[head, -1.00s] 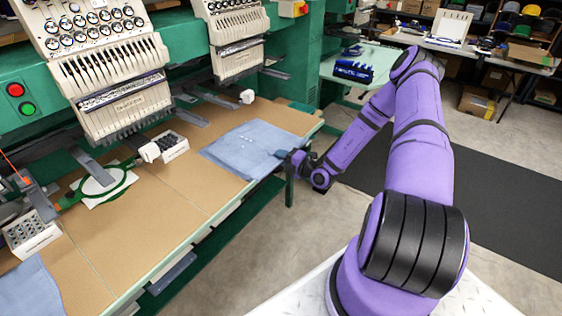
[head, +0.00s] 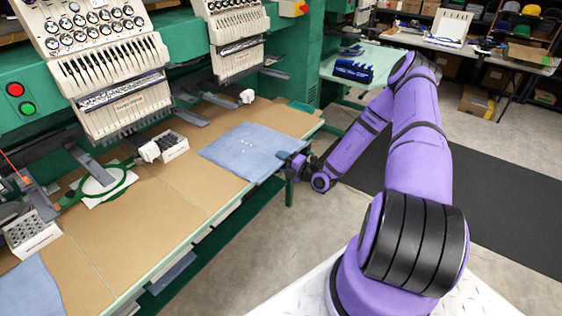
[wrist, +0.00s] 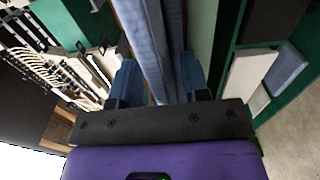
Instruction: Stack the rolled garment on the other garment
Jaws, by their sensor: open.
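A light blue garment (head: 240,148) with small white dots lies spread on the far part of the tan table. It looks flat and squarish, not rolled. A second blue garment (head: 30,291) is partly in view at the lower left, cut off by the frame edge. My gripper (head: 287,162) is at the right edge of the far garment, over the table's front edge. In the wrist view, long blue fabric (wrist: 145,45) runs up between the two open fingers of my gripper (wrist: 158,85). Whether the fingers touch it is unclear.
Embroidery heads (head: 118,85) overhang the back of the tan table (head: 185,200). A green hoop (head: 105,184) and small white racks (head: 33,234) stand to the left. A side table with a dark blue object (head: 352,70) is beyond my arm.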

